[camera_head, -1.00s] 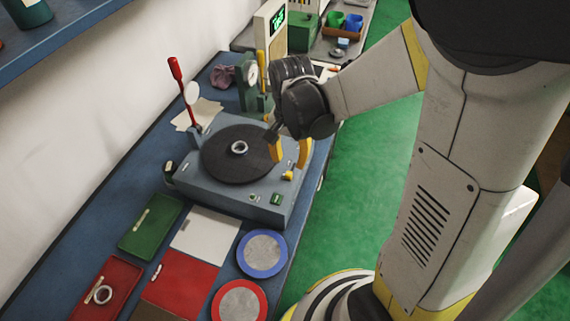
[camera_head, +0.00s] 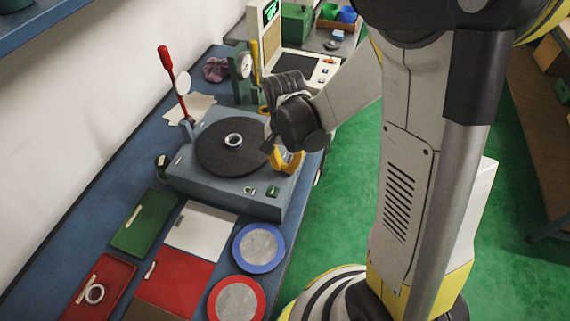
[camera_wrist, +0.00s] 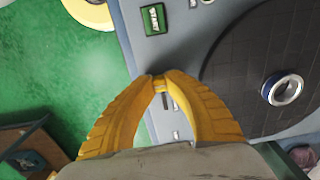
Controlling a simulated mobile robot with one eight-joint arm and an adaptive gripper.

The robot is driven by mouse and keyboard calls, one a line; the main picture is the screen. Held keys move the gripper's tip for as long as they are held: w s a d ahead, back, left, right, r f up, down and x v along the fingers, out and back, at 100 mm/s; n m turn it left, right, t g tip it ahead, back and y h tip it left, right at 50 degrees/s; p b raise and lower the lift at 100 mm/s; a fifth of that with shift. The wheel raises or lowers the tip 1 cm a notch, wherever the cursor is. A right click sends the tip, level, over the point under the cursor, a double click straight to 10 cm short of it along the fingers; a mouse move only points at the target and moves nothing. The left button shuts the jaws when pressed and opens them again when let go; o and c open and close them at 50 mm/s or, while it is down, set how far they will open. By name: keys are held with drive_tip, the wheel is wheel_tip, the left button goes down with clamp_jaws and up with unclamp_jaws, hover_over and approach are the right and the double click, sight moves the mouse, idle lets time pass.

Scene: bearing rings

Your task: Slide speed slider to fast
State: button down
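The grey-blue turntable machine (camera_head: 220,193) stands on the bench with a dark round platter (camera_head: 215,155) on top. In the head view my gripper (camera_head: 284,168) is low over the machine's right edge, and the fingers hide the knob. Pale marks lie beside the slider, too small to read.
A metal ring (camera_head: 233,139) sits at the platter's centre. A red-handled lever (camera_head: 167,62) and a dial gauge (camera_head: 242,66) stand behind. Trays and round pads (camera_head: 258,248) lie in front.

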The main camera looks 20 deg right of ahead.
drive_tip(key=w+d, duration=0.1)
drive_tip(key=w, duration=0.1)
drive_tip(key=w+d, duration=0.2)
drive_tip(key=shift+w+d+b, duration=0.1)
drive_tip(key=shift+d+b, duration=0.15)
drive_tip(key=shift+b, duration=0.1)
drive_tip(key=c, duration=1.4)
unclamp_jaws()
wheel_tip(320, 180, up, 12)
